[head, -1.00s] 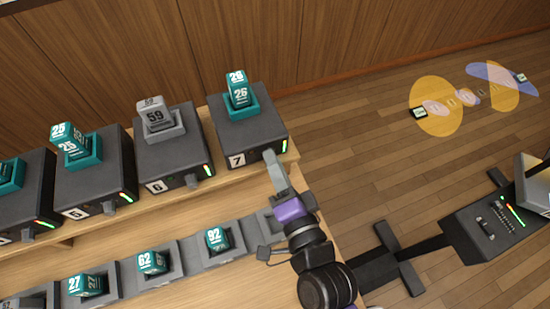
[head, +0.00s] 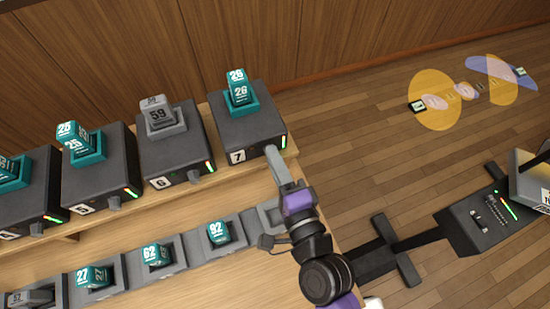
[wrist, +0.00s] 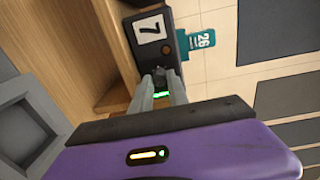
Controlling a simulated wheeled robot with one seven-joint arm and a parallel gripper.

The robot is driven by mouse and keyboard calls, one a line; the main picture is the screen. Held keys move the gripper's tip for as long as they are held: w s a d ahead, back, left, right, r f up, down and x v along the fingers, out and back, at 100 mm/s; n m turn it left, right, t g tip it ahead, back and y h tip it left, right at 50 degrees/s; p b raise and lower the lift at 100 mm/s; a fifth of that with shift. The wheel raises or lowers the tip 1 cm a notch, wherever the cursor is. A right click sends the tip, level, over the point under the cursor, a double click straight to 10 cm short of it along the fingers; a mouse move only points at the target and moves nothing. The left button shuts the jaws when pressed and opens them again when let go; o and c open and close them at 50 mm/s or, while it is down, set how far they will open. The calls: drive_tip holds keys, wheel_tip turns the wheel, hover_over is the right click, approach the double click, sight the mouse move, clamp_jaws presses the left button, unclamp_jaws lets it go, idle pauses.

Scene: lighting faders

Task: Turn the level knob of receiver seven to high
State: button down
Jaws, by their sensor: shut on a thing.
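Receiver seven (head: 244,120) is a dark box with a "7" label at the right end of the shelf. It carries a teal block numbered 26 (head: 239,92). My gripper (head: 271,152) is at its front face, right of the label. In the wrist view the fingers (wrist: 161,84) are closed around the level knob (wrist: 161,73), below the "7" label (wrist: 151,29). A lit green indicator (wrist: 161,94) shows between the fingers, and a lit strip (head: 284,142) shows at the box's right front edge. The fingers hide most of the knob, so its pointing cannot be told.
Receiver six (head: 178,145) with a grey block 59 (head: 160,116) stands just left, with receiver five (head: 100,172) beyond. A lower row of trays holds teal blocks, including 92 (head: 218,233). A dark fader console (head: 490,215) is at the right over open wooden floor.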

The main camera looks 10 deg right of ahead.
drive_tip(key=shift+a+f, duration=0.1)
drive_tip(key=shift+f, duration=0.05)
drive_tip(key=c, duration=1.3)
unclamp_jaws()
drive_tip(key=shift+s, duration=0.1)
drive_tip(key=b+v, duration=0.1)
drive_tip(key=v, duration=0.6)
drive_tip(key=shift+s+b, duration=0.3)
drive_tip(key=shift+b, duration=0.1)
